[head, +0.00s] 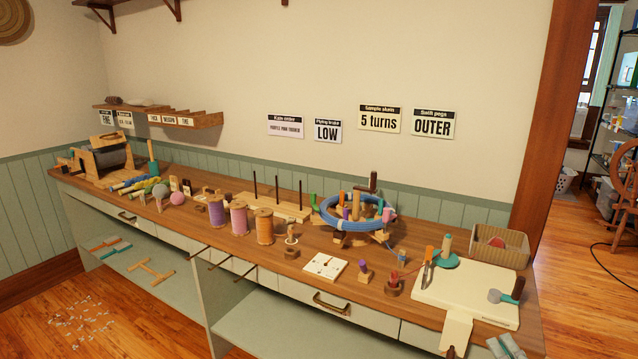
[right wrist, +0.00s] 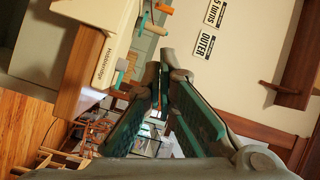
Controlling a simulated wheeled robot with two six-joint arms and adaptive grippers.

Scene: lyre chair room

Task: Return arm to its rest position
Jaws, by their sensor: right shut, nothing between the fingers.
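My right gripper (head: 502,342) shows at the bottom right edge of the head view, in front of the bench's right end. Its teal-padded fingers also show in the right wrist view (right wrist: 160,75), where they come together with nothing held between them. Most of the right arm is hidden below the head view. My left gripper and arm are not in view.
A long wooden bench (head: 375,309) holds thread spools (head: 264,226), a blue ring (head: 350,222), a white board (head: 470,292) and a wicker basket (head: 500,246). The white board (right wrist: 103,53) is near the right gripper. Open floor lies right of the bench.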

